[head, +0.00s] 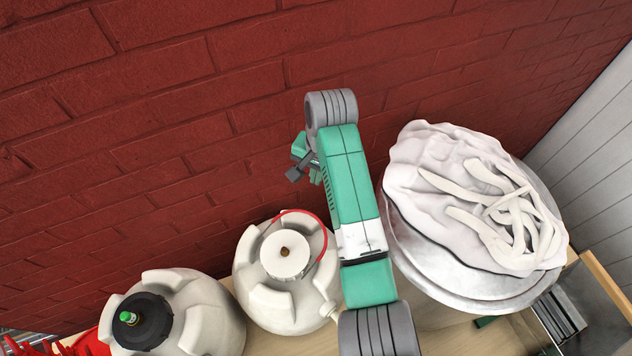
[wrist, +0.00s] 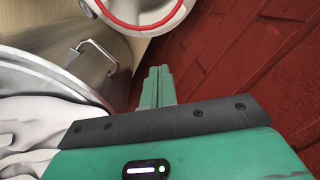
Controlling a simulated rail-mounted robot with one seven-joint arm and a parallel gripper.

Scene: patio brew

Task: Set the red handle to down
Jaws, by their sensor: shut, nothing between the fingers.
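The red handle (head: 321,232) is a thin curved bar on top of a cream rounded vessel (head: 262,305), arching around its white round lid (head: 285,254). In the wrist view the red handle (wrist: 135,24) shows at the top edge as an arc around the pale lid. I cannot tell its exact tilt. My gripper (head: 297,172) is partly hidden behind my arm in the head view, above and behind the vessel near the wall. In the wrist view my gripper (wrist: 157,72) has its green fingers together and empty, pointing toward the handle, apart from it in the picture.
A second cream vessel (head: 196,312) with a black cap stands at lower left, beside red objects (head: 85,343). A large pot with white cloth (head: 470,200) stands close at right. A red brick wall (head: 180,100) closes off the back. A metal pot handle (wrist: 98,52) shows in the wrist view.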

